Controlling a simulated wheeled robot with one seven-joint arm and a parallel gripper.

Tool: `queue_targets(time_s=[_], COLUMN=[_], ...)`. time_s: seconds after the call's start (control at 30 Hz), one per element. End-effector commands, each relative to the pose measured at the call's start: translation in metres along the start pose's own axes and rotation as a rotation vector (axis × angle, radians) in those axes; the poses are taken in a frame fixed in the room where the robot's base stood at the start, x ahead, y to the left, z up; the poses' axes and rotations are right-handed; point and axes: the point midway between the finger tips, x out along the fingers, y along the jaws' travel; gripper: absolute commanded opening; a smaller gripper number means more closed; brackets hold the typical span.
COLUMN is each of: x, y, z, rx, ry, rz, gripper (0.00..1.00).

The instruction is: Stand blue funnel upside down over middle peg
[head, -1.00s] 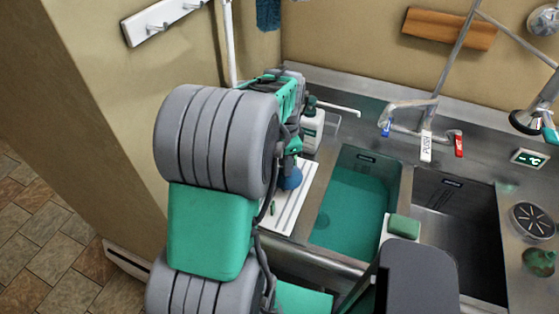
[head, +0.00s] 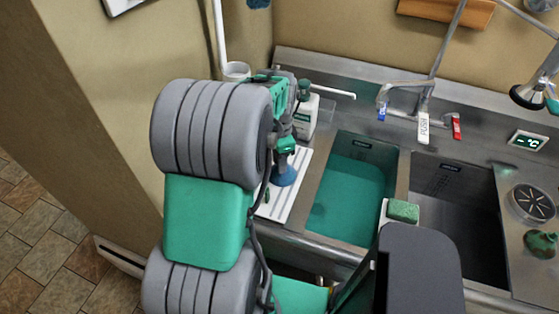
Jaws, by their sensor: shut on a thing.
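The blue funnel (head: 287,175) is over the white ridged board (head: 299,180) left of the green-filled basin. My gripper (head: 286,150) is shut on the funnel from above, with my arm reaching across the left of the view. The funnel's wider part appears to face down. I cannot tell whether it touches the board. The middle peg is not clearly visible; my arm hides part of the board. A white wall rail (head: 120,4) is cut off at the top left, and no pegs show on it.
A white bottle with a dark green top (head: 305,115) stands close behind my gripper. The basin of green liquid (head: 350,195) is to the right, with a green sponge (head: 403,211) at its front right. A faucet (head: 425,100) stands behind the basins.

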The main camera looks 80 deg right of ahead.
Motion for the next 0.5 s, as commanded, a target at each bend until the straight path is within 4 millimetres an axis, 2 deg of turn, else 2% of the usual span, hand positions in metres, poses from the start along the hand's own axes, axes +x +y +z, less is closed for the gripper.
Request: queue_targets(time_s=[0.03, 0.5], x=[0.014, 0.014], y=[0.008, 0.009], z=[0.006, 0.018], rx=[-0.003, -0.008], ry=[-0.017, -0.020], rz=[0.025, 0.028], gripper=[0.00, 0.00])
